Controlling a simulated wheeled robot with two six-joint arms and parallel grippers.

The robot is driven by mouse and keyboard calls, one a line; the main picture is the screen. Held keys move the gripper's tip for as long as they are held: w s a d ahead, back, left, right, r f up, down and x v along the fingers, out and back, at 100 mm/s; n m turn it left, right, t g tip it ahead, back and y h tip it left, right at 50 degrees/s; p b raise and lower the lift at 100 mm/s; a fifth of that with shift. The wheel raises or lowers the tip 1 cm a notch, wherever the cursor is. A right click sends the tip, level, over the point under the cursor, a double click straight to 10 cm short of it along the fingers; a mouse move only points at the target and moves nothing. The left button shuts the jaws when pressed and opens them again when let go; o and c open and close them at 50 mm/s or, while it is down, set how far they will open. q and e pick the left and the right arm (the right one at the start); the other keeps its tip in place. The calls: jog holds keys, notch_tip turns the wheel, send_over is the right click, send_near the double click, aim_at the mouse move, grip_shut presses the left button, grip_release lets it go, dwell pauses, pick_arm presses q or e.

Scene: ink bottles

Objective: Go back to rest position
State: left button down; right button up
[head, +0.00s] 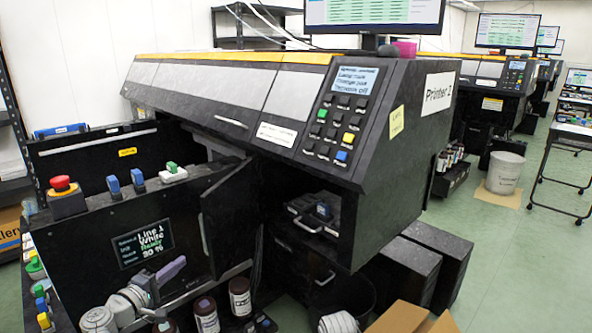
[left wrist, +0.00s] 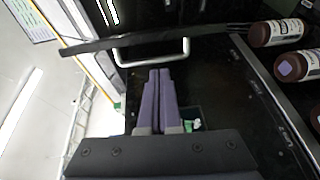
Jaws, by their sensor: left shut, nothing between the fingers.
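My left gripper (head: 179,264) is in front of the printer's lower left cabinet, below the small screen (head: 143,246) that reads Line 1 White Ready. Its purple fingers are shut together and empty, as the left wrist view also shows (left wrist: 160,74). Brown ink bottles with white labels stand low by the cabinet: one (head: 240,296) right of the gripper, one (head: 206,314) below it.
The black printer (head: 230,95) fills the middle. Its cabinet door (head: 229,218) stands open, close to the right of my left gripper. A red emergency button (head: 62,184) sits on the cabinet's left end. Cardboard flaps (head: 400,317) lie at the bottom.

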pick_arm(q)
jog(key=s+d+f+m+g+h, duration=0.15)
jog(key=d+f+m+g, duration=0.35)
jog(key=d, duration=0.5)
jog(key=d+f+m+g+h, duration=0.2)
jog(key=d+f+m+g, duration=0.3)
jog(key=d, duration=0.6)
jog(key=s+d+f+m+g+y, duration=0.75)
jog(key=s+d+f+y, duration=0.3)
jog(key=s, duration=0.35)
notch_tip(320, 180, up, 30)
jog(key=p, duration=3)
jog(key=shift+s+a+r+t, duration=0.2)
jog(key=shift+a+t, duration=0.15)
jog(key=shift+a, duration=0.1)
jog(key=shift+a, duration=0.1)
